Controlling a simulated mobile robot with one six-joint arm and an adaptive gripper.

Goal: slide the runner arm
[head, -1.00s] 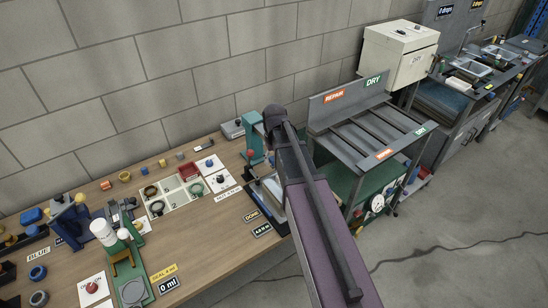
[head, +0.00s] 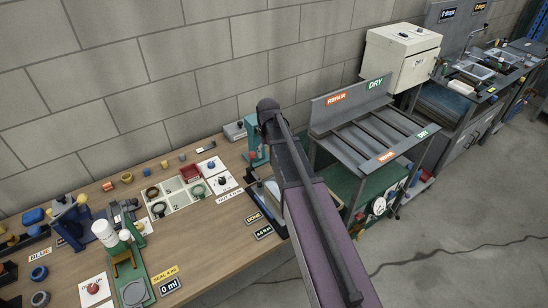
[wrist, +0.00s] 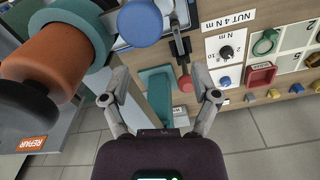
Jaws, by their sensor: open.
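In the wrist view my gripper (wrist: 159,72) is open, its two fingers spread with nothing between the tips. Beyond the fingers are a teal upright part (wrist: 158,95) and a small red knob (wrist: 184,84) on a dark thin arm (wrist: 178,45); I cannot tell for sure that this is the runner arm. In the head view the teal stand (head: 250,133) with its red knob (head: 253,154) stands at the bench's right end, partly hidden by my arm. My gripper is hidden there.
Close by in the wrist view are a large orange cylinder (wrist: 45,62) with a teal collar (wrist: 85,22) and a blue round cap (wrist: 140,23). A slatted grey rack (head: 370,140) stands right of the bench (head: 205,240). A sorting tray (head: 177,208) lies to the left.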

